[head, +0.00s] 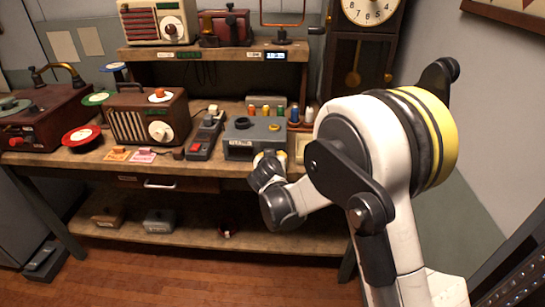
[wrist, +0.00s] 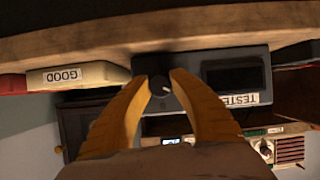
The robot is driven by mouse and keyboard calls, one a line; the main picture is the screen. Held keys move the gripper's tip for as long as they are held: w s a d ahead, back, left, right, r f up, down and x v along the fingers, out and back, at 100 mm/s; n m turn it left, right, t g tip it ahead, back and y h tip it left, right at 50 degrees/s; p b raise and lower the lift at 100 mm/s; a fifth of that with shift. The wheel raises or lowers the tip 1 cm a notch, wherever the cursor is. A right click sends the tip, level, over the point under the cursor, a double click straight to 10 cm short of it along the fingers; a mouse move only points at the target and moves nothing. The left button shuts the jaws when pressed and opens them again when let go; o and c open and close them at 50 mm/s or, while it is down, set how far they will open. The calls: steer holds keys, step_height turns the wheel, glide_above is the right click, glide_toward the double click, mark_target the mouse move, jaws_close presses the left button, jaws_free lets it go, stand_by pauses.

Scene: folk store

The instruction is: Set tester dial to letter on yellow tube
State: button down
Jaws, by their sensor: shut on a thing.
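The grey tester (head: 240,153) stands at the front edge of the bench in the head view, and its face (wrist: 208,62) shows upside down in the wrist view with a TESTER label. My gripper (wrist: 164,80) is shut on the small dark dial (wrist: 160,86), one yellow finger at each side. The dial has a pale mark, but the letter it points to cannot be read. In the head view my gripper (head: 266,160) hides the dial. Several small coloured tubes (head: 266,110) stand behind the tester. They are too small to read letters or single out the yellow one surely.
A cream tray (wrist: 75,77) labelled GOOD is beside the tester. A grey device with a red button (head: 203,140), a brown radio (head: 150,118) and a gramophone (head: 45,115) stand to the left. A shelf (head: 215,52) is above the bench.

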stand_by(0.4)
steer(key=c, duration=1.1)
jaws_free()
steer(key=shift+c, duration=0.2)
steer(key=v, duration=1.2)
